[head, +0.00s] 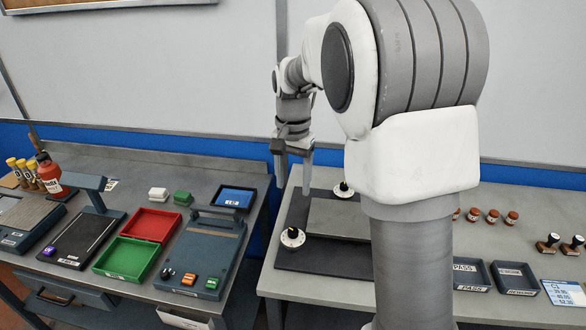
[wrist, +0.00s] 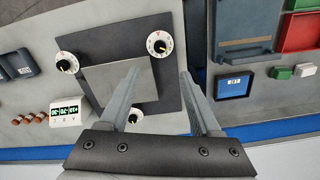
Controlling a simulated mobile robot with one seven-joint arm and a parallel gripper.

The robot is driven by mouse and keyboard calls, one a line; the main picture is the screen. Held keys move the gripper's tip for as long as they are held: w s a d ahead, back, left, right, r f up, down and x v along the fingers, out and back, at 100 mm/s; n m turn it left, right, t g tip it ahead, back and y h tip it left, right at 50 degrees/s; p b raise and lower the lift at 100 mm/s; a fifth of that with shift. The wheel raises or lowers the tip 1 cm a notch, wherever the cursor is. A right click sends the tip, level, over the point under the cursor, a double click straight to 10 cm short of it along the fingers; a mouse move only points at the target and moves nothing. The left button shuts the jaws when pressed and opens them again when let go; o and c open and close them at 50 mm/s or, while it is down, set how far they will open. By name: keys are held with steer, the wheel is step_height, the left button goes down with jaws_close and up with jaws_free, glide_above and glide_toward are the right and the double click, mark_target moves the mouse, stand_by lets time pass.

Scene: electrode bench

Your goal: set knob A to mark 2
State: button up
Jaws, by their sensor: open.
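Three round white dials with black knobs and yellow pointer marks sit around a grey plate on a dark board. In the wrist view there is an upper-right knob (wrist: 159,45), a left knob (wrist: 64,64) and a lower knob (wrist: 136,118) partly behind a finger. The head view shows a front-left knob (head: 292,239) and a back knob (head: 343,189); my arm hides the third. I cannot read which is A, nor the marks. My gripper (head: 294,188) is open and empty above the board's left part; its fingertips (wrist: 159,74) show below the upper-right knob in the wrist view.
A small box with a green digital display (wrist: 67,112) stands beside the board. Left bench holds a red tray (head: 151,224), a green tray (head: 124,259) and a blue-grey device (head: 203,257). Bottles (head: 492,215) and black trays (head: 516,277) stand to the right.

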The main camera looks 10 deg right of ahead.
steer(key=shift+r, duration=1.4)
steer(key=s+r+n+t, duration=0.3)
steer(key=s+r, duration=0.4)
steer(key=s, duration=0.5)
steer(key=s+d+f+n+t, duration=0.1)
steer(key=s+n, duration=0.3)
steer(key=s, duration=0.9)
steer(key=shift+f+t, duration=0.35)
steer(key=shift+t, duration=0.45)
